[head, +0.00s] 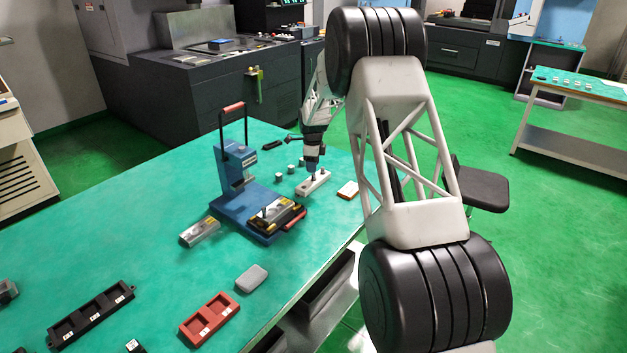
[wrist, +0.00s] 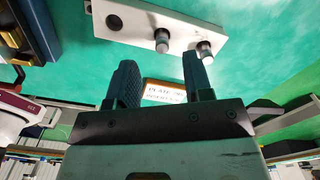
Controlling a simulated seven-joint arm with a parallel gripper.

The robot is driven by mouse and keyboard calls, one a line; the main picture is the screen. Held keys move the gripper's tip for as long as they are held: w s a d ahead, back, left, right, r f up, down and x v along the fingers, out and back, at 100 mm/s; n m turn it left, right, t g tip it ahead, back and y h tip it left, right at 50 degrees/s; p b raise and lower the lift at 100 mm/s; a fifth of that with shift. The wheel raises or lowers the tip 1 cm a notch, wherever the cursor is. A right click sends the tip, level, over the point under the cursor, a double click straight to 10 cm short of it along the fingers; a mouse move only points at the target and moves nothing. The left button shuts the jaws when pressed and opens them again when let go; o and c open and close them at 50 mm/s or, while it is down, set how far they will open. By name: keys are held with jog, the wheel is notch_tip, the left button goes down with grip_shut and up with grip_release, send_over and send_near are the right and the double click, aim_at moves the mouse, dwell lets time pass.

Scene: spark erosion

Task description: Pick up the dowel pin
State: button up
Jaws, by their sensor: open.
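A pale grey block (head: 318,181) lies on the green bench under my gripper (head: 312,166). In the wrist view the block (wrist: 140,23) has one dark empty hole and two short metal pins standing in it. One dowel pin (wrist: 161,41) appears between the fingers' lines. The other pin (wrist: 205,48) is close by the right finger's tip. I cannot tell which one is the task's pin. My gripper (wrist: 160,62) is open and empty, its fingers apart and pointing at the block. Whether a finger touches the right pin is unclear.
A blue press (head: 235,165) with a red-handled lever stands left of the block. A labelled card (head: 348,190) lies to the right. A red tray (head: 210,317), black tray (head: 92,314) and grey block (head: 252,278) lie nearer.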

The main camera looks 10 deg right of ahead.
aim_at(314, 179)
jog(key=shift+w+d+f, duration=0.1)
jog(key=shift+d+f, duration=0.05)
jog(key=shift+f, duration=2.45)
jog(key=shift+c, duration=0.3)
grip_shut()
